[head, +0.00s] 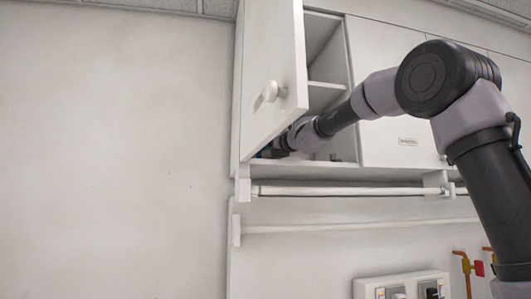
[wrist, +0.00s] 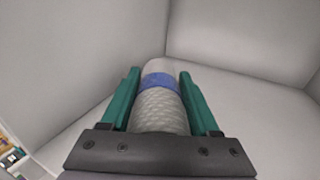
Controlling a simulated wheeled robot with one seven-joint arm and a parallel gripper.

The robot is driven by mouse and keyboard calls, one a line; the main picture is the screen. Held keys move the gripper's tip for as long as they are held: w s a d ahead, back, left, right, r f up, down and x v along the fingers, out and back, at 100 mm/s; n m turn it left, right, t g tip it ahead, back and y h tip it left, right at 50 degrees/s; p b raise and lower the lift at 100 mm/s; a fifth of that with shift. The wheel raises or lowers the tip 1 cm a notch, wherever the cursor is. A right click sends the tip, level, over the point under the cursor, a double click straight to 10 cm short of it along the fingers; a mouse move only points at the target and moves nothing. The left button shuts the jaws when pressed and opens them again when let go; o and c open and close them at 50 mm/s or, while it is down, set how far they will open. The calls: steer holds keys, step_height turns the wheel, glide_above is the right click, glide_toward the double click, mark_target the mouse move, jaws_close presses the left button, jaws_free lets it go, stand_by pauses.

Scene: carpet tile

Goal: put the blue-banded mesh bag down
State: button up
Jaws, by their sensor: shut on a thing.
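The mesh bag (wrist: 161,108) is a pale grey netted roll with a blue band (wrist: 160,80) around it. In the wrist view it lies between the green fingers of my gripper (wrist: 160,88), which is shut on it. The bag is inside a white cabinet compartment, close to its inner walls. I cannot tell whether it touches the compartment floor. In the head view my gripper (head: 272,150) is low in the open cabinet, partly behind the door, and the bag is not clearly visible there.
A shelf (head: 325,90) divides the cabinet above my wrist. A closed door (head: 385,140) is to the right. A rail (head: 340,191) runs below.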

steer(key=shift+f, duration=0.15)
steer(key=shift+f, duration=0.1)
steer(key=o, duration=1.4)
steer(key=shift+c, duration=0.2)
steer(key=v, duration=1.2)
steer(key=s+d+f+n+g+h, duration=0.2)
steer(key=s+d+f+n+h, duration=0.1)
steer(key=s+d+f+n, duration=0.4)
steer(key=s+d+f+n+g+h, duration=0.2)
steer(key=s+d+f+n, duration=0.6)
steer(key=f, duration=0.6)
steer(key=s+d+f+n+g+h, duration=0.3)
steer(key=s+d+f+n, duration=0.5)
steer(key=s+f, duration=0.3)
steer(key=shift+s+d+n+h, duration=0.15)
steer(key=shift+s+n+h, duration=0.05)
steer(key=shift+n+h, duration=0.45)
